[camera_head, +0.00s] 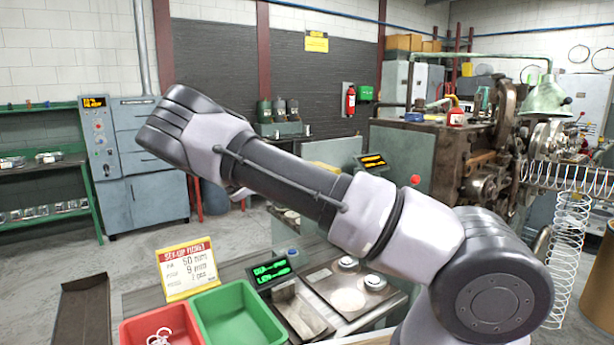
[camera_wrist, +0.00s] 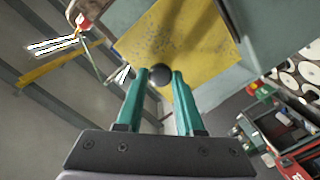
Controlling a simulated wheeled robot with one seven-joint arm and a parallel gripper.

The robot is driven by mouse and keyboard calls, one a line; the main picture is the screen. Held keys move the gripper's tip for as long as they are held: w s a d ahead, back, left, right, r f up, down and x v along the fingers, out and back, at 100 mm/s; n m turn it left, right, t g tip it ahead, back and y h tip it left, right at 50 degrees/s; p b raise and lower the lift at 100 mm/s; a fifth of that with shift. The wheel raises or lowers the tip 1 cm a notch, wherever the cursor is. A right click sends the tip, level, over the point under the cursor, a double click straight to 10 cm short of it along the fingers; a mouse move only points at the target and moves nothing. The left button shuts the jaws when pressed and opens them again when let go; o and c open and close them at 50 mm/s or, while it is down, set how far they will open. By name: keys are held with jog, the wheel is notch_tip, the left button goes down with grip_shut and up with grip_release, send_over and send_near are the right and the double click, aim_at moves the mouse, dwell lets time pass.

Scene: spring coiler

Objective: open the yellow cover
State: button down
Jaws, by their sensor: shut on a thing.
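The yellow cover (camera_wrist: 185,38) is a worn, scratched plate in the upper middle of the wrist view. A round black knob (camera_wrist: 161,75) stands at its lower edge. My gripper (camera_wrist: 160,80) has its two green fingers on either side of the knob and is shut on it. The fingers partly hide the knob's sides. In the head view my arm crosses the middle and hides the gripper and most of the cover, so how far the cover is swung cannot be told there.
The large spring machine (camera_head: 465,150) stands at the right, with wire coils (camera_head: 570,240) beside it. In front are a red bin (camera_head: 140,330), a green bin (camera_head: 238,315) and a set-up sign (camera_head: 188,270). A blue-grey cabinet (camera_head: 140,190) stands at the left; open floor lies before it.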

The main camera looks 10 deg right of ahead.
jog(key=c, duration=0.5)
grip_release()
jog(key=v, duration=1)
jog(key=shift+s+a, duration=0.25)
jog(key=shift+a, duration=0.05)
